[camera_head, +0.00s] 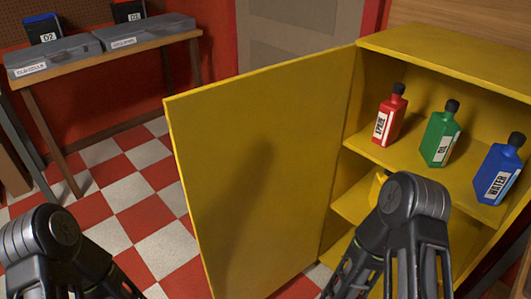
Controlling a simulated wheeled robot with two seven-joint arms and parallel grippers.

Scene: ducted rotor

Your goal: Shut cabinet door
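The yellow cabinet (450,45) stands at the right with its front open. Its yellow door (250,170) is swung wide open to the left, hinged at the cabinet's left side. Parts of both my arms show at the bottom, the left one at the lower left and the right one in front of the cabinet's lower shelf. The fingertips of both grippers are outside the picture or cannot be made out. Neither arm can be seen touching the door.
A red bottle (390,117), a green bottle (440,135) and a blue bottle (499,170) stand on the upper shelf. A yellow object (376,188) is partly hidden lower down. A wooden table (110,55) with grey boxes stands at the left. Checkered floor (140,200) is clear left of the door.

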